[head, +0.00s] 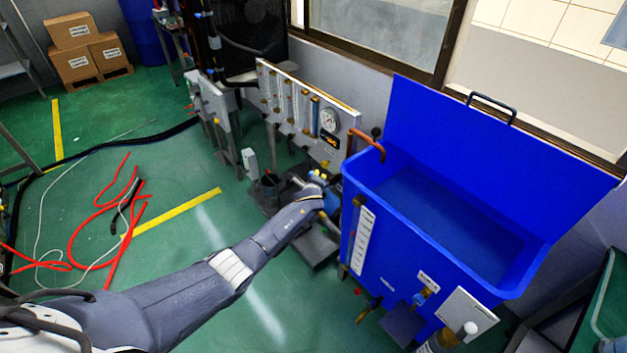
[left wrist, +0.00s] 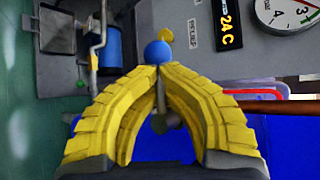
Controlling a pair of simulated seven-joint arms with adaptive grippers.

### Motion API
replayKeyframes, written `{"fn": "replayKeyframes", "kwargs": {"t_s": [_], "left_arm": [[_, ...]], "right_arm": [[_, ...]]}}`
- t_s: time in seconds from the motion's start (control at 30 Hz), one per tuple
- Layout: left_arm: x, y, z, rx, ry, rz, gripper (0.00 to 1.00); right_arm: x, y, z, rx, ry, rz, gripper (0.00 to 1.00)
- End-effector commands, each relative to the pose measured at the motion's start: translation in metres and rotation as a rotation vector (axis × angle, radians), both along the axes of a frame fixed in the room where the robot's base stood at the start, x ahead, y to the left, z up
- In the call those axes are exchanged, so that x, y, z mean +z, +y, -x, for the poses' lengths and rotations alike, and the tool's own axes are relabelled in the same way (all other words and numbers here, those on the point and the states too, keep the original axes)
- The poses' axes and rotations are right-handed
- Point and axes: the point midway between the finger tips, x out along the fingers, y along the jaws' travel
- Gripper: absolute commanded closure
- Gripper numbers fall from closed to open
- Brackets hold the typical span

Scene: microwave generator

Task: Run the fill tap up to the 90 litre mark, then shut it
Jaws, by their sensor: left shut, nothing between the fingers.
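The blue tank (head: 347,180) stands at the right with its lid up. Water inside cannot be made out. My left gripper (head: 322,178) is beside the tank's left side, below the gauge panel. In the left wrist view its yellow fingers (left wrist: 158,72) are shut and empty, tips at a blue ball knob (left wrist: 158,52); contact cannot be told.
The panel (head: 297,112) with flow tubes and a dial (head: 328,121) stands behind my left gripper. A blue-handled valve (head: 419,299) and a low red-handled tap (head: 368,306) are on the tank front. Red hoses (head: 95,210) lie on the open floor.

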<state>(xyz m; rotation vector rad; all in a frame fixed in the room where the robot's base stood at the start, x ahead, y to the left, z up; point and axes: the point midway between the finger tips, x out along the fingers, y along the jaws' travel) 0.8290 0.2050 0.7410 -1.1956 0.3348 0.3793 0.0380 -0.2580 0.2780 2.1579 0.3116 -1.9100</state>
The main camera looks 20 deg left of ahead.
Motion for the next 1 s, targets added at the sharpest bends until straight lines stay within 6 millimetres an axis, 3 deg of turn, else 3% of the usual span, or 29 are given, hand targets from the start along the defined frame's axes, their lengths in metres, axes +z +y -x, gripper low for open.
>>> {"fn": "replayKeyframes", "kwargs": {"t_s": [0.03,0.3,0.67,1.0], "left_arm": [[0.002,0.002,-0.001,0.003,-0.002,0.0,0.98],[0.0,0.001,0.0,0.001,0.0,0.0,0.69],[0.001,0.0,0.003,0.0,0.0,0.0,0.69],[0.014,-0.003,0.029,-0.001,-0.001,0.001,0.69]], "right_arm": [[0.0,0.001,0.001,0.0,0.001,-0.001,1.0],[0.0,0.002,0.0,-0.001,0.001,-0.002,1.0],[0.0,0.0,-0.003,0.001,-0.003,0.0,1.0],[0.0,0.001,-0.003,0.0,-0.003,-0.001,1.0]]}}
